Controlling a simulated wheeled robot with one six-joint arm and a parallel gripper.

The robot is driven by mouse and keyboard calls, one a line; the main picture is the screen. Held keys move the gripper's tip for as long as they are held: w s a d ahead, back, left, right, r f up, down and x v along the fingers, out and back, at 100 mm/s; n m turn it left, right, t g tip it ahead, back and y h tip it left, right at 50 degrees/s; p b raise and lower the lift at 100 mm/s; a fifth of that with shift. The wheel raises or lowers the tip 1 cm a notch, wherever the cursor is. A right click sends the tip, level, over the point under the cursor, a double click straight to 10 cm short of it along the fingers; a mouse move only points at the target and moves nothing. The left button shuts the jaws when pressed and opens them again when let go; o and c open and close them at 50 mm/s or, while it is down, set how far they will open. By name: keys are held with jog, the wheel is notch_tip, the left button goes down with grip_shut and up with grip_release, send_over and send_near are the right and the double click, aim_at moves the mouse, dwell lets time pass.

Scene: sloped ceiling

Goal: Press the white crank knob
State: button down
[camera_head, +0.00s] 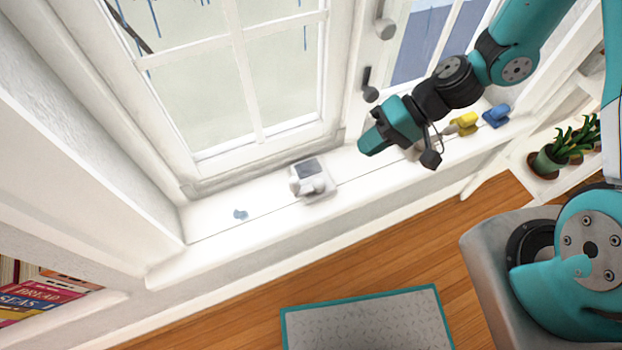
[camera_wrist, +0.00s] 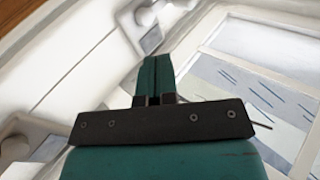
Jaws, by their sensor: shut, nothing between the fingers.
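The white crank knob (camera_head: 309,186) is on a small white housing (camera_head: 325,190) with a dark grey top panel, on the white windowsill. A white rounded part, apparently this crank, shows beyond my fingertips in the wrist view (camera_wrist: 147,17). My teal gripper (camera_head: 368,143) is above the sill, to the right of the crank in the head view and apart from it. Its two fingers are together with nothing between them, as the wrist view also shows (camera_wrist: 155,62).
A yellow object (camera_head: 463,123) and a blue object (camera_head: 496,115) stand on the sill right of my gripper. A pale object is partly hidden behind it. A potted plant (camera_head: 552,162) stands at right. The window frame (camera_head: 262,147) rises behind the sill.

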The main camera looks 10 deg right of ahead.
aim_at(294, 184)
dwell(0.3)
jog(key=x, duration=1)
jog(key=shift+s+f+b, duration=0.1)
jog(key=shift+b, duration=0.3)
jog(key=a, duration=0.2)
jog(key=shift+s+a, duration=0.15)
jog(key=shift+a, duration=0.85)
